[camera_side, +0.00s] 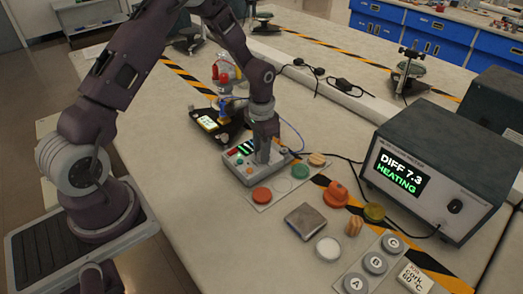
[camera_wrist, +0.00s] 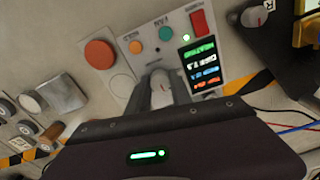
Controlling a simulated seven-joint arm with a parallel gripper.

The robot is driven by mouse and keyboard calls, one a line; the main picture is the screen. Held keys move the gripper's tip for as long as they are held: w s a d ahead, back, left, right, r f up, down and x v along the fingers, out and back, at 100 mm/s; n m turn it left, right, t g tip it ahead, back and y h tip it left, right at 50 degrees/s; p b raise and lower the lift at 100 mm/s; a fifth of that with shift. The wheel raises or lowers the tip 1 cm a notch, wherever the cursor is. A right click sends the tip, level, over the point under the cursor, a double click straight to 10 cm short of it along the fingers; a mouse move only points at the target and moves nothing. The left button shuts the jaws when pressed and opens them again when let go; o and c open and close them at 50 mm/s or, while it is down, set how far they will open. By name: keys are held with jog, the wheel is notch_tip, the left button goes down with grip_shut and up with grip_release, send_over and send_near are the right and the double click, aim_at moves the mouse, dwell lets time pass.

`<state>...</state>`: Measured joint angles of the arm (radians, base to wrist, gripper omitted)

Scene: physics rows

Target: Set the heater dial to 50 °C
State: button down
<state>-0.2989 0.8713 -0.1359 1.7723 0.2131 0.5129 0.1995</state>
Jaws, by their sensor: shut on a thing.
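The grey control box (camera_side: 283,165) sits on the bench under my gripper (camera_side: 263,160) in the side view. In the wrist view, the box's panel (camera_wrist: 147,63) carries an orange and a teal button, a red switch and a small lit screen (camera_wrist: 202,65). My gripper (camera_wrist: 162,80) points down at the panel and is shut on the pale dial knob (camera_wrist: 161,97), with one finger on each side. The dial's scale cannot be read. A dark display unit (camera_side: 435,165) at the right reads "DIFF 7.3" and "HEATING" in the side view.
A card (camera_side: 415,279) at the lower right reads "cork 60 °C". Lettered lids (camera_side: 375,262), a grey block (camera_side: 305,221), a white disc (camera_side: 328,248) and stoppers (camera_side: 335,194) lie in front. A black device (camera_side: 208,123) with cables stands behind the box.

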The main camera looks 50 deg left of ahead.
dwell(0.5)
jog(key=c, duration=1.1)
grip_release()
jog(key=shift+c, duration=0.2)
notch_tip(320, 180, up, 7)
jog(key=shift+r, duration=0.1)
jog(key=s+d+r+t, duration=0.1)
jog(key=s+r, duration=0.1)
jog(key=r, duration=0.4)
jog(key=s+d+r, duration=0.2)
jog(key=s+r, duration=0.1)
jog(key=r, duration=0.2)
jog(key=s+d+r+t, duration=0.1)
jog(key=s+d+r, duration=0.1)
jog(key=s, duration=0.5)
jog(key=s+d+r+n+t, duration=0.1)
jog(key=s+r+t, duration=0.1)
jog(key=s+r, duration=0.2)
jog(key=s+d+r+n+t, duration=0.1)
jog(key=s+d+r, duration=0.1)
jog(key=s, duration=0.8)
jog(key=shift+d+r+t, duration=0.3)
jog(key=shift+d+r, duration=0.05)
jog(key=shift+r, duration=0.45)
